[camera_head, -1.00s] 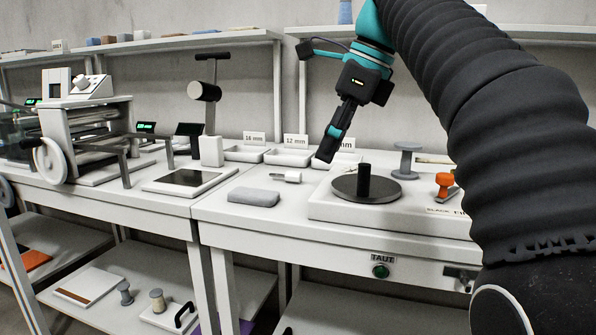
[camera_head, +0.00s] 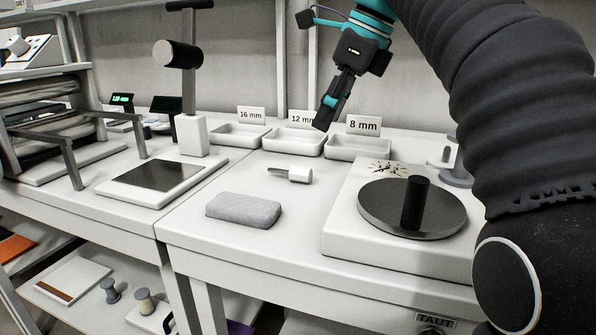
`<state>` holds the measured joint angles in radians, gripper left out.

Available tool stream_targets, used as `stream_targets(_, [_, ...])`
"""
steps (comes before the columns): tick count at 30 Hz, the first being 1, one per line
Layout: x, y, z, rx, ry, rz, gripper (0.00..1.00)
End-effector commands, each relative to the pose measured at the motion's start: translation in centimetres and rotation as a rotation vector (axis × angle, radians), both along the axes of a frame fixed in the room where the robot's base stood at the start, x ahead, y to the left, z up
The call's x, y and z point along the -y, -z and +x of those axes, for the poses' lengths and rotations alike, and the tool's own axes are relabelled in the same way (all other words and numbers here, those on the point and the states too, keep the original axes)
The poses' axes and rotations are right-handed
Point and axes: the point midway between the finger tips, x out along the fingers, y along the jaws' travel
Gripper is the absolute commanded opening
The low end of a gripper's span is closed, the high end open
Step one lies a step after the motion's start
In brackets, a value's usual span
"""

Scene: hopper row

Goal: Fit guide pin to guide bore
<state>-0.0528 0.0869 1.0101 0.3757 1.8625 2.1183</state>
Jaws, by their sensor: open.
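A small pin with a white cylindrical head (camera_head: 299,174) and a thin grey shank lies on its side on the white table; it looks like the guide pin. A dark round disc (camera_head: 380,222) with an upright black post (camera_head: 414,203) sits on a white base block (camera_head: 345,245) at the right. I cannot make out a guide bore for certain. My gripper (camera_head: 323,122) points down above the back of the table, near the trays. It is empty and apart from the pin, which lies nearer and to the left.
White trays marked 16 mm (camera_head: 240,139), 12 mm (camera_head: 293,144) and 8 mm (camera_head: 357,151) line the back. A grey pad (camera_head: 243,211) lies in front of the pin. A stand with a black cylinder (camera_head: 178,54) rises at left. The table between pad and base block is clear.

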Motion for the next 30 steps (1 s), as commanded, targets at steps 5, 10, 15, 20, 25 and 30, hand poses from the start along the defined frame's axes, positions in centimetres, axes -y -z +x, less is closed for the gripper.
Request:
stream_targets(5, [-1.2, 3.3, 0.4, -0.003, -0.002, 0.0, 0.57])
stream_targets(10, [-2.1, 5.1, 0.7, -0.001, -0.004, 0.0, 0.57])
stream_targets(15, [-2.5, 5.8, 0.8, 0.001, -0.004, 0.0, 0.57])
stream_targets(20, [-3.5, 7.6, 1.1, -0.001, -0.007, -0.001, 0.57])
stream_targets(25, [-4.4, 9.5, 1.5, -0.002, -0.005, -0.001, 0.57])
stream_targets(30, [-4.7, 10.2, 1.6, 0.001, -0.005, 0.001, 0.57])
